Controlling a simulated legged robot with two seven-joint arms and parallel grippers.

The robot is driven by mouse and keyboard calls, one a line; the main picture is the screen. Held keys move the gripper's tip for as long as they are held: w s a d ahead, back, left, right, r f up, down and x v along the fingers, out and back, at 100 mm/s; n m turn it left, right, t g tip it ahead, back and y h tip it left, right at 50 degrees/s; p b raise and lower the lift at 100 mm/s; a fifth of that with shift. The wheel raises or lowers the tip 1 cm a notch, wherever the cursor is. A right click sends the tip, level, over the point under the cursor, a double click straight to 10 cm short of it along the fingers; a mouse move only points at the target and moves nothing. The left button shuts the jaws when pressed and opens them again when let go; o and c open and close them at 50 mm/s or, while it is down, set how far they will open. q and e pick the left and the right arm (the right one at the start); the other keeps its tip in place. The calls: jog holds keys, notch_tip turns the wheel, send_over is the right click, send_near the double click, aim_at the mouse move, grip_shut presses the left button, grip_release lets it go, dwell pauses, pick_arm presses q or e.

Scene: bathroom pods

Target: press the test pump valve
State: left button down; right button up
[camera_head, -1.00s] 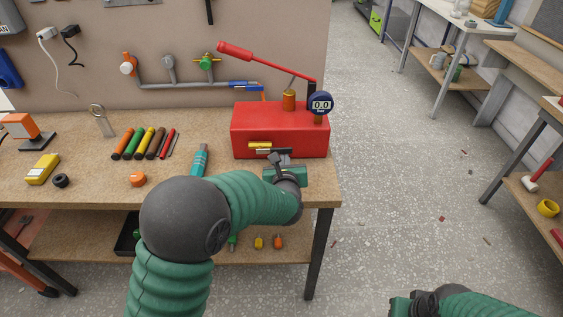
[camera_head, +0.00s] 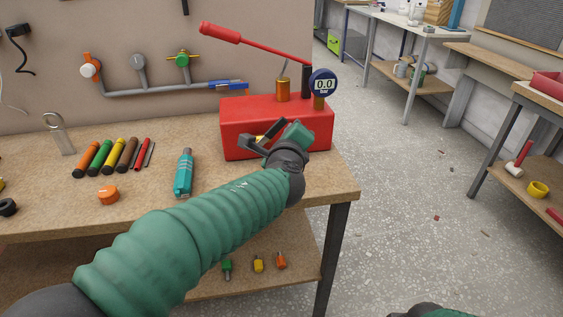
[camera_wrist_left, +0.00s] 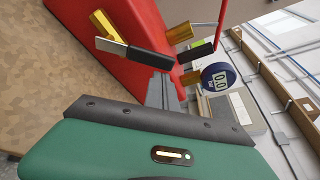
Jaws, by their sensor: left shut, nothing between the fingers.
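My left gripper (camera_head: 250,145) is shut and empty, right in front of the pump at the valve. In the left wrist view its fingers (camera_wrist_left: 113,46) lie just below the valve; contact cannot be told. Only a piece of my right arm shows at the bottom edge.
The pump carries a red lever, a brass cylinder (camera_head: 283,90) and a gauge (camera_head: 322,85) reading 0.0. A teal tool (camera_head: 184,172), an orange cap (camera_head: 108,195) and several coloured sticks lie on the bench (camera_head: 225,195). The floor to the right is mostly clear.

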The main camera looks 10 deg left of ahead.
pick_arm(q)
jog(key=s+a+r+n+t+h+b, duration=0.1)
jog(key=a+n+b, duration=0.4)
jog(key=b, duration=1)
jog(key=shift+s+a+r+n+t, duration=0.15)
jog(key=shift+a+r+n+t, duration=0.1)
jog(key=shift+r+n+t, duration=0.7)
jog(key=shift+r+n, duration=0.1)
jog(key=shift+n, duration=0.15)
